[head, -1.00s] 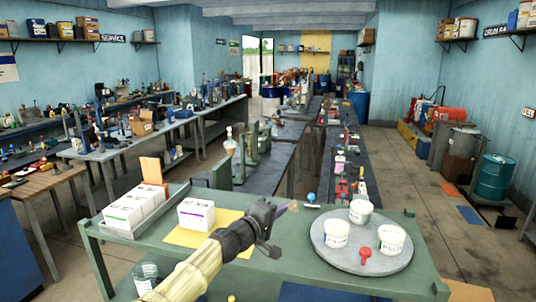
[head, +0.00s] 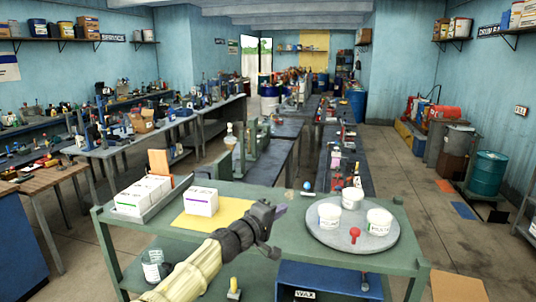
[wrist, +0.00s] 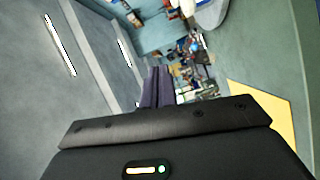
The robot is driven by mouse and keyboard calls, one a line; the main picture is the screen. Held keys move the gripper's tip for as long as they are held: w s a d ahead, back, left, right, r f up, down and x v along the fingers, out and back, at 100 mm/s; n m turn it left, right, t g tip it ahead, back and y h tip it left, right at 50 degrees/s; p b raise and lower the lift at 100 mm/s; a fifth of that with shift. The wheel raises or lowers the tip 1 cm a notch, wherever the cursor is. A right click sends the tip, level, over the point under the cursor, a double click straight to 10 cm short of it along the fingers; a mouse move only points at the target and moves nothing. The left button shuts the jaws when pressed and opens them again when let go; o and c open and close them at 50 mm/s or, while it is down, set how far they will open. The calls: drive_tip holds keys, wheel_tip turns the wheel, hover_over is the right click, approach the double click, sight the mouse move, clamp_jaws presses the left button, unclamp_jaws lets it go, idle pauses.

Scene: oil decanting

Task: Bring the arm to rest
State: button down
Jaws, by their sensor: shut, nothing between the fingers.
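My gripper (head: 281,211) is above the green table (head: 270,193) in the head view, between the yellow mat and the grey round board. Its dark fingers are closed together with nothing between them. In the wrist view the fingers (wrist: 156,86) stand side by side, pointing toward the room. My arm reaches in from the bottom of the head view and the gripper touches nothing that I can see.
On the table, a white box (head: 201,202) stands on a yellow mat (head: 232,219), left of my gripper. White boxes (head: 143,195) sit in a tray at left. The round board (head: 330,238) at right holds white tubs (head: 379,221) and a red scoop (head: 354,234).

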drive_tip(key=s+d+f+m+g+y, duration=0.25)
drive_tip(key=s+d+f+g, duration=0.25)
drive_tip(key=d+f, duration=0.45)
drive_tip(key=s+d+f+m+g+y, duration=0.1)
drive_tip(key=s+d+f+m+g, duration=0.35)
drive_tip(key=d+f, duration=0.5)
drive_tip(key=s+a+f+m+g+y, duration=0.1)
drive_tip(key=s+f+g+y, duration=0.2)
drive_tip(key=s, duration=0.6)
drive_tip(key=s+a+r+t+y, duration=0.1)
drive_tip(key=s+a+r+y, duration=0.15)
drive_tip(key=s, duration=0.35)
drive_tip(key=s+a+r+t+y, duration=0.1)
drive_tip(key=s+a+r+y, duration=0.15)
drive_tip(key=s, duration=0.25)
wheel_tip(320, 180, down, 9)
drive_tip(key=b, duration=1)
drive_tip(key=shift+s+a+f, duration=0.2)
drive_tip(key=shift+s+a, duration=0.15)
drive_tip(key=shift+a, duration=0.05)
drive_tip(key=shift+g+h, duration=0.25)
